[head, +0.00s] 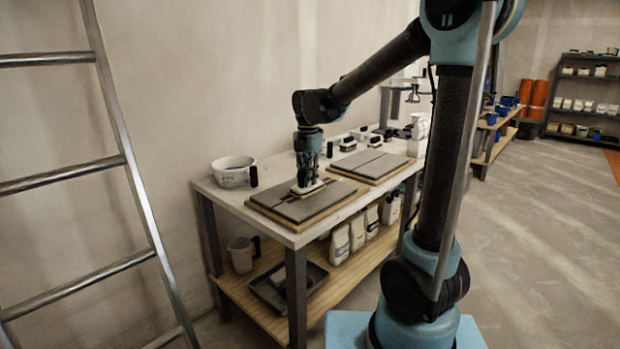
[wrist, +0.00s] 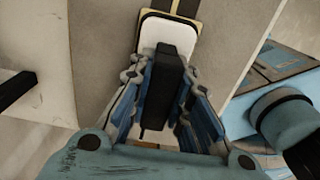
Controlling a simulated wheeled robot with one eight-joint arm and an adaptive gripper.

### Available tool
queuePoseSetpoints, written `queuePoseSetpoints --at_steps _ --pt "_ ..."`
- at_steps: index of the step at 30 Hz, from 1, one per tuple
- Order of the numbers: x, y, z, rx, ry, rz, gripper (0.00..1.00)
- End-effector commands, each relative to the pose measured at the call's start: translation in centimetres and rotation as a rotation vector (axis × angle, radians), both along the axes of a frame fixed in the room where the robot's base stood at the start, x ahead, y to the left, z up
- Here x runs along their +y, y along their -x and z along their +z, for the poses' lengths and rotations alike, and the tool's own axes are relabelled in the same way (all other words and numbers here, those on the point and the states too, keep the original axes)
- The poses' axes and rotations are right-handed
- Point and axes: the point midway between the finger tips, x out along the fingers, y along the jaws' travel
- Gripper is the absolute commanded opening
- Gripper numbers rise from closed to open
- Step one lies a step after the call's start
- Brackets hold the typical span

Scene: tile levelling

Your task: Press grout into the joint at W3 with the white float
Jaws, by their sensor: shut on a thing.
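The white float (head: 309,187) is in my gripper (head: 308,178), low over the near tile board (head: 270,219). In the wrist view my gripper (wrist: 166,80) is shut on the black handle of the float (wrist: 157,32), whose white plate shows beyond the fingers. Grey tiles (wrist: 104,50) lie on both sides of it. I cannot tell whether the plate touches the tiles. No W3 label is legible.
A white bucket (head: 231,172) with a black handle stands at the workbench's left end. A second tile board (head: 369,166) lies to the right, with several black-handled tools behind it. A ladder (head: 130,160) stands left.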

Motion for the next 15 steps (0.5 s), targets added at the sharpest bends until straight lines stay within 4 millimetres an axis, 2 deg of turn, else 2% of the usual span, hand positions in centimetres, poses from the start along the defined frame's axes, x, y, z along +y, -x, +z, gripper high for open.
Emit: queuePoseSetpoints --at_steps 15 --pt "1.2 1.6 -0.2 0.001 -0.001 0.001 0.0"
